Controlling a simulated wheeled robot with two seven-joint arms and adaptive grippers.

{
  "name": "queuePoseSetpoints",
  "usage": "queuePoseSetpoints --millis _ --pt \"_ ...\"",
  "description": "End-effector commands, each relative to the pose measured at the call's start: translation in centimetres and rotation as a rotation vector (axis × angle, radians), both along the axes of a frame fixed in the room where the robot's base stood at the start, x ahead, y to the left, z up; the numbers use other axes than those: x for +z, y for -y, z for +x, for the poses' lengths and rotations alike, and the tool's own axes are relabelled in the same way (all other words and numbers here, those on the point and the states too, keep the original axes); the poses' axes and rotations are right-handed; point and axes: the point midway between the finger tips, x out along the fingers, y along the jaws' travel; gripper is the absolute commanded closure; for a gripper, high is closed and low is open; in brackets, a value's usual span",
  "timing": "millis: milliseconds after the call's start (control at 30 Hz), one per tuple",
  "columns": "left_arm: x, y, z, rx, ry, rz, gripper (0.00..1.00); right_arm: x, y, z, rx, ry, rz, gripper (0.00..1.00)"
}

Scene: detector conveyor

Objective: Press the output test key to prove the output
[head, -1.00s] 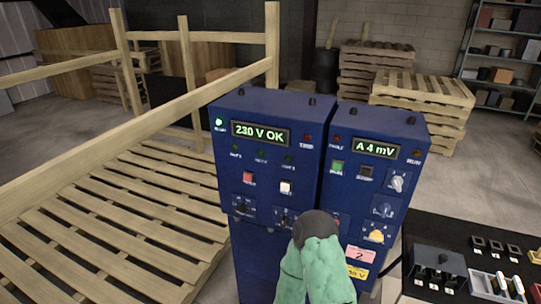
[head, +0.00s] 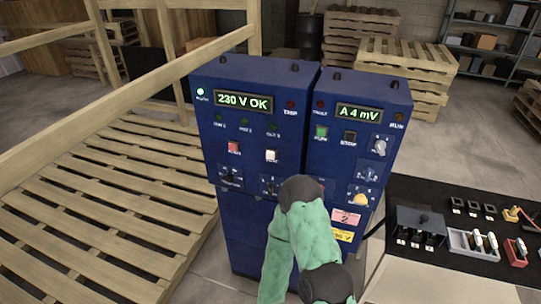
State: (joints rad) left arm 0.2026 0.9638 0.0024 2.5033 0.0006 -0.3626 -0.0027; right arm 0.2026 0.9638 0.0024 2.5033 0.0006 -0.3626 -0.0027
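Two blue control cabinets stand side by side. The left cabinet (head: 225,125) has a lit display (head: 243,101) reading "230 V OK", a red key (head: 234,147), a white key (head: 271,156) and rotary knobs below. The right cabinet (head: 390,95) has a display (head: 358,113) reading "A 4 mV", a lit green key (head: 321,131), a black key (head: 350,137) and several knobs. The small labels are too blurred to tell which key is the output test key. My green-sleeved arm covers the lower middle of both cabinets and partly hides controls there. Neither gripper shows.
A black-topped bench (head: 430,205) at the right holds a grey switch box (head: 420,224), a light tray (head: 472,243) and small parts. A wooden pallet platform (head: 105,200) with rails lies left. Stacked pallets (head: 412,80) and shelves (head: 490,45) stand behind.

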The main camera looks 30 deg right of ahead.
Motion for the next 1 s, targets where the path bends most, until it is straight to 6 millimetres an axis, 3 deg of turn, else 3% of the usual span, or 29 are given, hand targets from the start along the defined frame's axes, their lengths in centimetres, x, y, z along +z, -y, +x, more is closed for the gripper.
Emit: queuePoseSetpoints --millis 300,467,500,1000 --pt "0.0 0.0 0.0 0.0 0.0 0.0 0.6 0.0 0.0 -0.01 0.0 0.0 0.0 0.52" --pt "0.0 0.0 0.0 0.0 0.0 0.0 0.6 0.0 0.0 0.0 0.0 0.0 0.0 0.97" --pt "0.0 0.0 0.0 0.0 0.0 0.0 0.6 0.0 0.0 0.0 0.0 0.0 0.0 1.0" --pt "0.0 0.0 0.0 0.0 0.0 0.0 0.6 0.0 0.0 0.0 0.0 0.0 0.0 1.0"
